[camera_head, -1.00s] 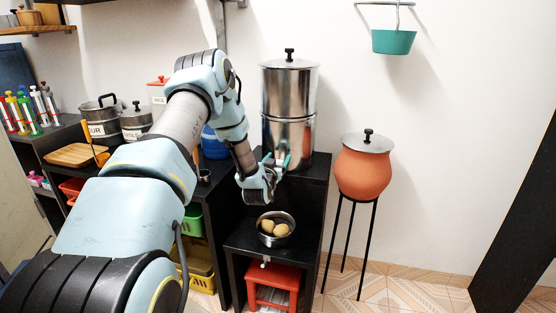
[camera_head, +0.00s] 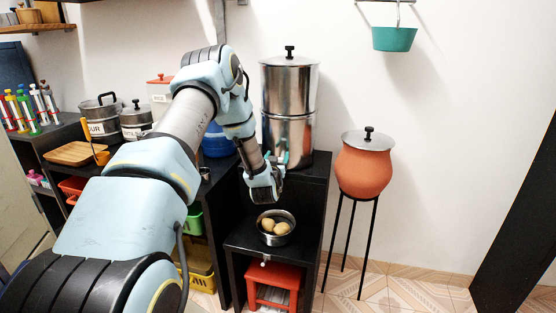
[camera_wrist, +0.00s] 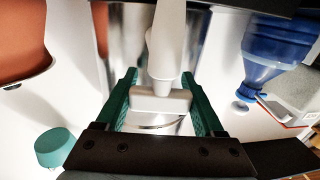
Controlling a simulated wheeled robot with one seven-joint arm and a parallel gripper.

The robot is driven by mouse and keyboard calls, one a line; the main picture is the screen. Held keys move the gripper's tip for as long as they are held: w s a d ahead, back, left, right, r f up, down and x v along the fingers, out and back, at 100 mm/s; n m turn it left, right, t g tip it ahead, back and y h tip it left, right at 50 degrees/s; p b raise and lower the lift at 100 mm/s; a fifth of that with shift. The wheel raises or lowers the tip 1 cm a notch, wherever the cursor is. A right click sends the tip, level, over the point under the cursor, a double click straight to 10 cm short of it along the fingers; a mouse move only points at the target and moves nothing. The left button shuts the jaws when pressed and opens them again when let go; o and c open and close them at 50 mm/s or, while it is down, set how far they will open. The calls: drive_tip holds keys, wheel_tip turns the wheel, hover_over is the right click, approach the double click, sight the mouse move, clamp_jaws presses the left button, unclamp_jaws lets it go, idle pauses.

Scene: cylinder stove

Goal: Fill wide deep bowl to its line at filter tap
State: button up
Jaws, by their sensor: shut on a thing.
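The steel water filter (camera_head: 288,92) is a tall two-part cylinder with a lid on a black stand. In the wrist view a pale grey tap (camera_wrist: 166,45) has its crossbar between the green fingers of my gripper (camera_wrist: 160,92); they are shut on it. The gripper also shows in the head view (camera_head: 272,165), in front of the filter's lower part, hiding the tap there. A steel bowl (camera_head: 276,242) sits upright on the lower step below my gripper, apart from it. It holds yellow-brown round things; its line and any water cannot be made out.
A clay pot (camera_head: 364,172) with a metal lid stands on a thin tripod at right. A teal bucket (camera_head: 394,40) hangs on the wall. A blue bottle (camera_wrist: 275,50) is close at right in the wrist view. A red stool (camera_head: 274,283) is under the lower step (camera_head: 245,240).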

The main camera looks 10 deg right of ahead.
drive_tip(key=shift+a+n+y+b, duration=0.4)
drive_tip(key=shift+n+y+b, duration=0.55)
drive_tip(key=shift+n+y, duration=1)
drive_tip(key=shift+a+n+y+b, duration=0.35)
drive_tip(key=shift+n+y+b, duration=0.7)
drive_tip(key=shift+y, duration=1.75)
drive_tip(key=shift+a+n+y+b, duration=0.4)
drive_tip(key=shift+n+y+b, duration=0.5)
drive_tip(key=shift+n+y, duration=1.1)
drive_tip(key=shift+m+y, duration=0.3)
drive_tip(key=shift+y, duration=0.15)
drive_tip(key=o, duration=1.4)
drive_tip(key=b+v, duration=0.1)
drive_tip(key=v, duration=0.9)
drive_tip(key=shift+s+d+r, duration=0.1)
drive_tip(key=shift+s+d, duration=0.05)
drive_tip(key=shift+s, duration=0.2)
